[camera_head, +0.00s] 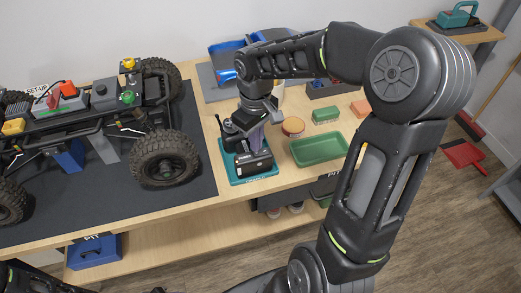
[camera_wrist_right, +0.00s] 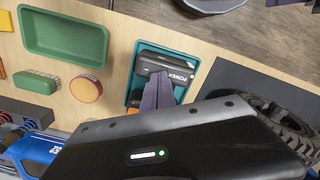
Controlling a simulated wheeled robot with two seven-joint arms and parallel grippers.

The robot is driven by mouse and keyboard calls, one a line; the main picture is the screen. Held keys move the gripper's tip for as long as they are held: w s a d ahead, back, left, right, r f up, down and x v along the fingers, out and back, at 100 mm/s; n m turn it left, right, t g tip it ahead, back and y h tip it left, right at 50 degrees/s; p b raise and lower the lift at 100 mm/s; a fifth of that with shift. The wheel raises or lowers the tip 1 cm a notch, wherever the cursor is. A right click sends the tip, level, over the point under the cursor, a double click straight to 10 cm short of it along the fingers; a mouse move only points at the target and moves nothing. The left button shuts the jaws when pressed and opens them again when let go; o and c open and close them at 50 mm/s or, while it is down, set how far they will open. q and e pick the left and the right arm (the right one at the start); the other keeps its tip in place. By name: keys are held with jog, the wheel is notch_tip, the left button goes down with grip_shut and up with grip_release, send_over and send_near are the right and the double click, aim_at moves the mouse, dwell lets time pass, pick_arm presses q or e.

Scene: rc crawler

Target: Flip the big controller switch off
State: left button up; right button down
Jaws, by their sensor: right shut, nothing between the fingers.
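The controller is a black box (camera_head: 254,163) on a teal tray (camera_head: 234,178) at the right part of the workbench. In the right wrist view its black face (camera_wrist_right: 168,66) carries the word POWER. My right gripper (camera_head: 254,146) points down at the controller, its greyish-purple fingers shut and empty. In the right wrist view the fingertips (camera_wrist_right: 160,88) are at the edge of the controller beside the POWER label; I cannot tell whether they touch. The switch lever and its position cannot be made out behind the fingers. My left gripper is not in view.
A large RC crawler (camera_head: 110,125) stands on a dark mat (camera_head: 185,195) to the left. A green tray (camera_head: 318,150), a green block (camera_head: 325,114) and a round reddish-topped container (camera_head: 293,126) lie to the right.

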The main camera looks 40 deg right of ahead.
jog(key=shift+f+b, duration=0.7)
jog(key=shift+f, duration=0.3)
dwell(0.8)
jog(key=shift+r, duration=0.15)
notch_tip(320, 180, up, 7)
jog(key=p, duration=0.5)
jog(key=shift+p, duration=0.3)
dwell(0.3)
